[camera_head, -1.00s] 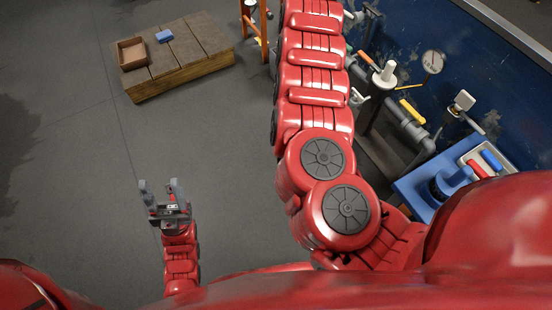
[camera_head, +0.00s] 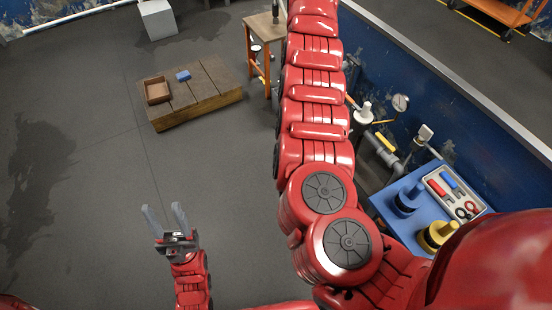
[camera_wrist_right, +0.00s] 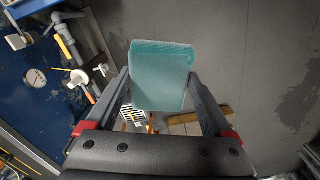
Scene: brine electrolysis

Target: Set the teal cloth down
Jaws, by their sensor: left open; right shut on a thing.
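In the right wrist view, the teal cloth (camera_wrist_right: 160,78) is a flat, folded pad held between the fingers of my right gripper (camera_wrist_right: 161,85). That gripper is shut on it, with the floor and a wooden platform far behind. In the head view my right arm stretches up past the top edge, so the right gripper and the cloth are out of that picture. My left gripper (camera_head: 163,208) is open and empty above bare floor at the lower left.
A low wooden platform (camera_head: 205,98) carries a brown tray (camera_head: 157,96) and a small blue block (camera_head: 183,76). An orange-legged table (camera_head: 268,27) stands beyond it. A blue bench (camera_head: 382,201) with tools and a piped blue wall are on the right. Floor at left is clear.

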